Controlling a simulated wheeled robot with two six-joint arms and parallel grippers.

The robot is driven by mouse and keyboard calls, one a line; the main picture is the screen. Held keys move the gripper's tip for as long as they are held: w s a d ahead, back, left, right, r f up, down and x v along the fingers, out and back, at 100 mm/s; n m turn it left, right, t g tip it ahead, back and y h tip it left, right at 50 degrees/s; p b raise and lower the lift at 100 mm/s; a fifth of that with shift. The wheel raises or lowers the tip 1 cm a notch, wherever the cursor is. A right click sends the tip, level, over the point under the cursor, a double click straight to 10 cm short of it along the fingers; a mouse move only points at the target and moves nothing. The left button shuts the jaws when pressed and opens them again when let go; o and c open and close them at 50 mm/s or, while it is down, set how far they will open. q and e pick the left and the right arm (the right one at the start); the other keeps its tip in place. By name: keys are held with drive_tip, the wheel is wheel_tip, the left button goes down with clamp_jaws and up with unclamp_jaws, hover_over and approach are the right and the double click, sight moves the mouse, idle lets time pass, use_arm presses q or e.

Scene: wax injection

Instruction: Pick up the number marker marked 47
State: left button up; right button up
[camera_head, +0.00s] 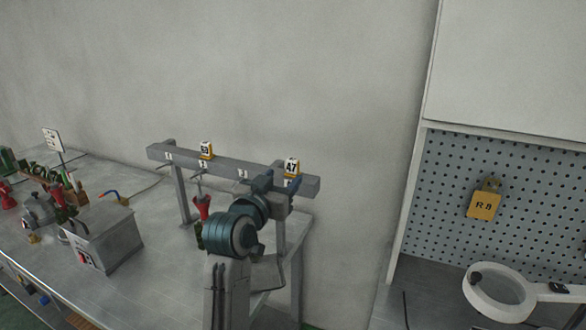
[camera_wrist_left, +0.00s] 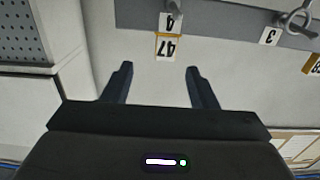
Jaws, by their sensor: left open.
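The number marker 47 (camera_head: 292,166), white with a yellow lower part, stands on top of the grey rail (camera_head: 228,168) near its right end. In the left wrist view the marker (camera_wrist_left: 167,47) appears upside down, beyond the fingertips and roughly between them. My left gripper (camera_wrist_left: 160,70) is open, with nothing between its fingers. My right gripper is not in view.
A second yellow-white marker (camera_head: 206,150) stands further left on the rail. Small numbered labels and hooks line the rail's front; a red-handled tool (camera_head: 202,206) hangs below. A grey metal box (camera_head: 103,237) stands on the bench. A pegboard (camera_head: 520,190) holds a yellow tag (camera_head: 484,204).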

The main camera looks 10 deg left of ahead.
sight(294, 159)
use_arm(q)
drive_tip(key=w, duration=0.1)
drive_tip(key=w+p, duration=0.1)
drive_tip(key=w, duration=0.1)
drive_tip(key=w+d, duration=0.1)
drive_tip(key=shift+w+r+p, duration=0.35)
drive_tip(key=shift+w, duration=0.05)
drive_tip(key=shift+w+f, duration=0.1)
drive_tip(key=shift+w, duration=0.25)
drive_tip(key=w+p, duration=0.2)
drive_tip(key=w, duration=0.1)
drive_tip(key=w+p, duration=0.1)
drive_tip(key=shift+w+r, duration=0.25)
drive_tip(key=shift+r, duration=0.1)
drive_tip(key=shift+w+d+f, duration=0.1)
drive_tip(key=shift+w+f, duration=0.05)
drive_tip(key=shift+w, duration=0.3)
drive_tip(key=c, duration=1)
drive_tip(key=shift+c, duration=0.2)
